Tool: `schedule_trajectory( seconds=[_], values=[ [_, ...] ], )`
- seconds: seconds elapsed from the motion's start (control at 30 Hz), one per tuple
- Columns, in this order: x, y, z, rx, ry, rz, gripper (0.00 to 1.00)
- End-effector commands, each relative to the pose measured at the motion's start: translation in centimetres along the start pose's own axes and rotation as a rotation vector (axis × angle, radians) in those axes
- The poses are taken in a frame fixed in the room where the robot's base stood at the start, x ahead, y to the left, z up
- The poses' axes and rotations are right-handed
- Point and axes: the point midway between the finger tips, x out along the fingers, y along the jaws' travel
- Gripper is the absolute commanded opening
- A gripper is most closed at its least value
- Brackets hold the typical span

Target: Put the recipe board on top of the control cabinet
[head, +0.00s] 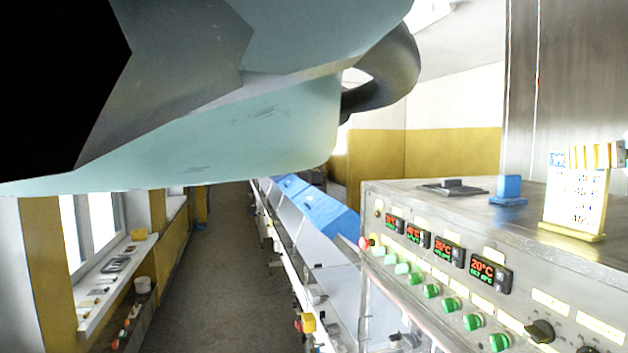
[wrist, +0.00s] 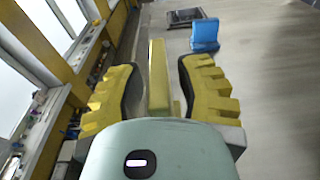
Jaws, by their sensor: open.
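The recipe board (head: 575,203), a pale panel with lines of blue and yellow text and a yellow foot, stands upright on the steel top of the control cabinet (head: 470,200), near its front edge at the right. My gripper (head: 597,156) shows at the board's top edge. In the wrist view my gripper (wrist: 157,92) is open, its ribbed yellow fingers on either side of the board's narrow yellow edge (wrist: 158,75), with visible gaps between. The board's lower part is partly hidden there by the gripper body.
A blue block-like holder (head: 509,190) and a flat dark item (head: 453,187) lie on the cabinet top, left of the board. The cabinet front carries displays, green buttons and knobs. A conveyor (head: 305,225) runs beyond; a windowsill (head: 115,275) lines the left aisle.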

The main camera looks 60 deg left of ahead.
Motion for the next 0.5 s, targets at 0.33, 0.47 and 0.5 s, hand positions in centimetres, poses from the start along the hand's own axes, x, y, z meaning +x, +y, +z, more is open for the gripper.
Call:
schedule_trajectory(
  seconds=[0.33,0.47,0.5],
  values=[
    [-5.7,0.0,-0.8,-0.004,0.001,-0.006,0.34],
    [-7.8,0.0,-0.7,-0.004,0.002,-0.005,0.34],
    [-8.5,0.1,-0.7,-0.006,0.001,-0.005,0.34]
  ],
)
